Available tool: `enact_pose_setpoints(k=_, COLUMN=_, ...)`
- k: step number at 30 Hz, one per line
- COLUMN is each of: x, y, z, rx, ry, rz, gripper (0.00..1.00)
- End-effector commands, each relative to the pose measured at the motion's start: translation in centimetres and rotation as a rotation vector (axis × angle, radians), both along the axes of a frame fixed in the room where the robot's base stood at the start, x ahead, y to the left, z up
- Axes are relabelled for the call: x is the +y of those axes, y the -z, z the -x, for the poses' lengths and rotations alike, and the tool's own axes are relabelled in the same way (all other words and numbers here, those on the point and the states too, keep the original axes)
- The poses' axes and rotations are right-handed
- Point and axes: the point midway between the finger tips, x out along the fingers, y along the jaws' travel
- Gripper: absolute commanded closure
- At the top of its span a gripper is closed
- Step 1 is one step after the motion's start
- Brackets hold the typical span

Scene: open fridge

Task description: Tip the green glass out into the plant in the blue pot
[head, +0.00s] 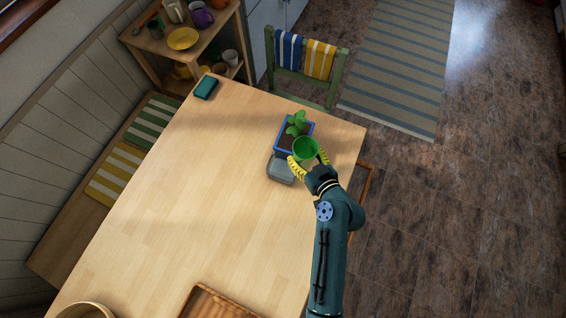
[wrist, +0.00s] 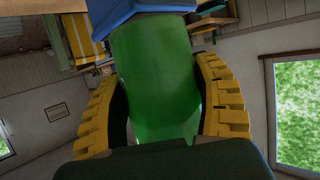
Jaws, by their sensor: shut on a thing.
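The green glass (head: 306,149) is held in my gripper (head: 308,163), whose yellow fingers are shut on it from both sides. In the wrist view the green glass (wrist: 155,85) fills the middle between the two yellow fingers of my gripper (wrist: 165,110). The blue pot (head: 280,150) with a leafy green plant (head: 297,122) stands on the table just beyond the glass. In the head view the glass overlaps the pot's near right part. The blue pot (wrist: 140,12) also shows past the glass in the wrist view. I cannot tell what the glass contains.
A grey lidded-looking container (head: 280,170) sits on the table (head: 190,190) right beside the pot. A dark teal object (head: 206,87) lies at the far left corner. A wooden tray (head: 215,303) and a round basket (head: 85,310) are at the near edge. The table's middle is clear.

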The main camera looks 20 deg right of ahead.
Motion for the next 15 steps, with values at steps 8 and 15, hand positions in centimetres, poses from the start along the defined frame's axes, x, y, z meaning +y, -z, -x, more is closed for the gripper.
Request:
enact_pose_setpoints(k=8, x=0.5, y=-1.9, z=2.3, rx=-0.002, ry=0.001, rz=-0.001, gripper=0.73)
enact_pose_setpoints(k=15, x=0.9, y=-3.1, z=4.4, rx=-0.001, ry=0.001, rz=0.000, gripper=0.73)
